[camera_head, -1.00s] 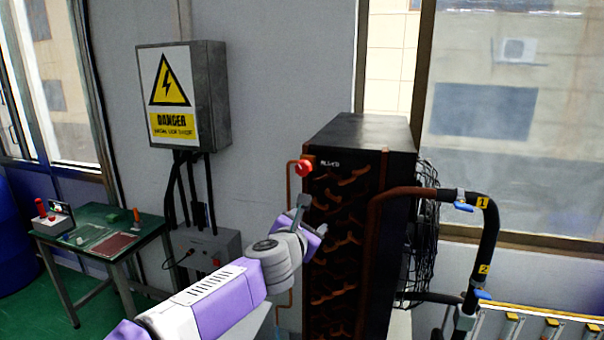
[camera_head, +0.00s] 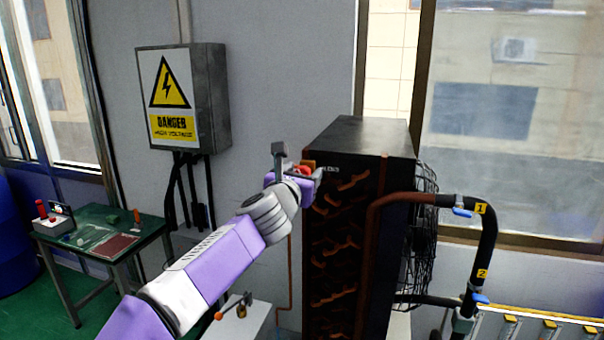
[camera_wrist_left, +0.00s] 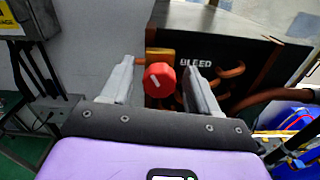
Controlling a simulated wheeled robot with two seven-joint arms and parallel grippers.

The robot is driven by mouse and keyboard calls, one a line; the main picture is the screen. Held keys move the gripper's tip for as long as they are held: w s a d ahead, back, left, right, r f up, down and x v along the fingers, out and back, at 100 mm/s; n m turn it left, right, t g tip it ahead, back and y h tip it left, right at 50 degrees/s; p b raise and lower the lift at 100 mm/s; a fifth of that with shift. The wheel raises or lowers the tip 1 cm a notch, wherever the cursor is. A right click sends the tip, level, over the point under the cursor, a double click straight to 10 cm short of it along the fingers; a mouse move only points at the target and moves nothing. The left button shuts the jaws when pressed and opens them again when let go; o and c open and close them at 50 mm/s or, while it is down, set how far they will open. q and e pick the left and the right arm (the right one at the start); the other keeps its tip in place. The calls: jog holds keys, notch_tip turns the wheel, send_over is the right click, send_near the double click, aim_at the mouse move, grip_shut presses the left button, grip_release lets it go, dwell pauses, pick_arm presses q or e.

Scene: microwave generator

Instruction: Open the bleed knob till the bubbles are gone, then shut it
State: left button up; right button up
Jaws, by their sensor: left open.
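The red bleed knob (camera_wrist_left: 159,80) with a white mark sits on a brass-coloured fitting beside the word BLEED on the black coil unit (camera_wrist_left: 222,45). In the head view the knob (camera_head: 303,170) is mostly hidden by my gripper at the unit's upper left corner. My left gripper (camera_wrist_left: 158,85) is open, with one finger on each side of the knob and gaps visible between fingers and knob. In the head view the left gripper (camera_head: 303,172) is at knob height. I cannot tell how deep the fingers reach. No bubbles can be made out. My right gripper is not in view.
Black pipes with blue-handled valves (camera_head: 462,212) tagged 1 and 2 stand right of the unit. A danger-marked electrical box (camera_head: 212,100) hangs on the wall. A green table (camera_head: 90,222) with small items is at the left.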

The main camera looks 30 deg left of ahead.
pick_arm(q)
jog(key=c, duration=1)
jog(key=shift+c, duration=0.2)
